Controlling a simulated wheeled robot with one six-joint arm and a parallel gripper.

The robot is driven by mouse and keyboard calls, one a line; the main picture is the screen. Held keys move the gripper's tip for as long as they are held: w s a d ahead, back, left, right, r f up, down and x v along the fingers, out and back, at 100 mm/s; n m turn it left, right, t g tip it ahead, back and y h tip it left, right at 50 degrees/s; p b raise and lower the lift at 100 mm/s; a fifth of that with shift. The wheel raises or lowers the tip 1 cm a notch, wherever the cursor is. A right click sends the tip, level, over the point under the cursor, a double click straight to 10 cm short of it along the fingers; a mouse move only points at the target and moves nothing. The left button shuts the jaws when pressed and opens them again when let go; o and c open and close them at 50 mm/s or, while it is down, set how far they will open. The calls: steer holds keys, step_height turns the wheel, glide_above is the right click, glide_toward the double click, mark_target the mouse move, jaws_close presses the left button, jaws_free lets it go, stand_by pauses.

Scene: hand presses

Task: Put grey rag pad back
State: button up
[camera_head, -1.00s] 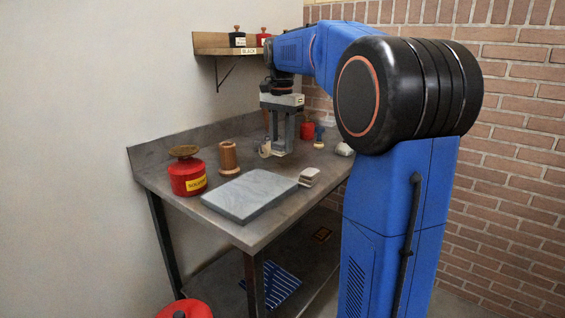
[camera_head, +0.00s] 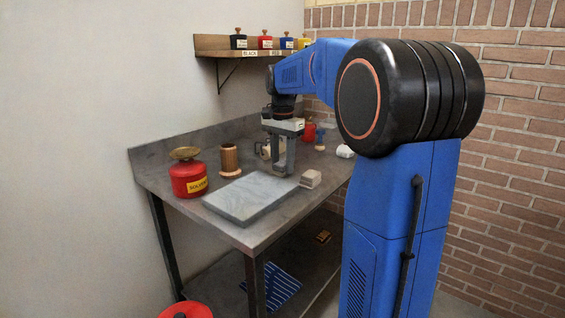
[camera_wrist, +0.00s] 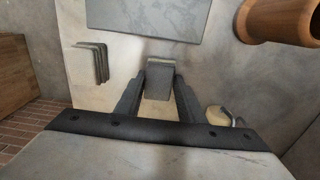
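A small grey block, which looks like the grey rag pad (camera_wrist: 158,82), sits between the fingers of my gripper (camera_wrist: 158,86) in the wrist view, with a finger against each side. In the head view my gripper (camera_head: 282,169) points down, low over the bench just behind the right part of the grey slab (camera_head: 250,196). The fingers hide most of the pad there. I cannot tell whether the pad touches the bench.
A pale layered block (camera_head: 310,179) lies right of the slab; it also shows in the wrist view (camera_wrist: 97,62). A wooden pot (camera_head: 229,159) and red solvent can (camera_head: 188,178) stand left. A red container (camera_head: 309,132) stands behind. Coloured jars (camera_head: 265,41) line the shelf.

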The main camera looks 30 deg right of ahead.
mark_target(283, 162)
steer(key=o, duration=0.4)
steer(key=shift+r, duration=0.1)
step_height(283, 162, up, 12)
stand_by(0.5)
stand_by(0.4)
